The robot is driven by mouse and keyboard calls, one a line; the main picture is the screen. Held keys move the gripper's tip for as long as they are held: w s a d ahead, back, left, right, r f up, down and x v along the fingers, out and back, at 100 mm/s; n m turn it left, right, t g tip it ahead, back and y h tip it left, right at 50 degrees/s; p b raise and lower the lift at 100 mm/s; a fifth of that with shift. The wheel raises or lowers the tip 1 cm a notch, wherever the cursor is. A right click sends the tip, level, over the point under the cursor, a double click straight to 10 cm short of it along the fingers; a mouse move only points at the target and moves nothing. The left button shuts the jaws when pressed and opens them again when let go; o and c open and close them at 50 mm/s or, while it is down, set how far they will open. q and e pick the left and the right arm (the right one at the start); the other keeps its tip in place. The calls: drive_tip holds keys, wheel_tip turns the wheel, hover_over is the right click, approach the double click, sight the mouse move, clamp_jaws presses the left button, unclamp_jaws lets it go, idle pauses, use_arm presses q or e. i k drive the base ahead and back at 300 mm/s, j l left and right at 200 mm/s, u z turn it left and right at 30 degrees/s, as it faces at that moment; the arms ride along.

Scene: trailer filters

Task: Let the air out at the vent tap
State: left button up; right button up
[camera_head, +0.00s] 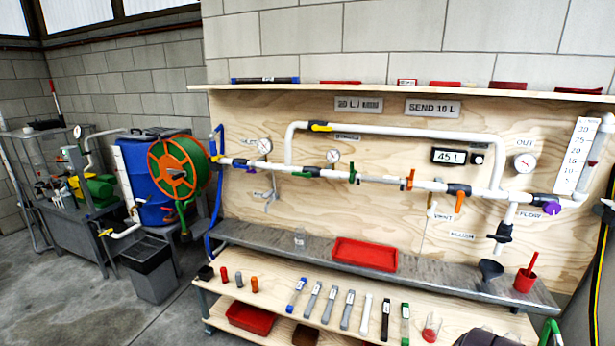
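The VENT label (442,216) is on the plywood board, right of centre. A small white pipe stub (431,206) hangs from the main pipe just left of this label; its tap detail is too small to tell. An orange lever (459,201) hangs down from a dark valve just to the right, and another orange lever (410,180) stands upright on the pipe to the left. Neither of my grippers can be made out in the head view.
A grey shelf (300,252) below the board holds a red tray (365,254), a dark funnel (490,270) and a red cup (525,279). Several tools lie on the lower bench. A dark rounded shape (488,338) at the bottom edge is unclear.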

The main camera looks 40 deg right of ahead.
sight(430, 213)
drive_tip(key=z, duration=0.85)
drive_tip(key=i+l+z, duration=0.1)
drive_tip(key=i+l, duration=0.35)
drive_tip(key=i+l+z, duration=0.1)
drive_tip(key=i+l, duration=0.3)
drive_tip(key=i, duration=0.2)
drive_tip(key=z, duration=1.45)
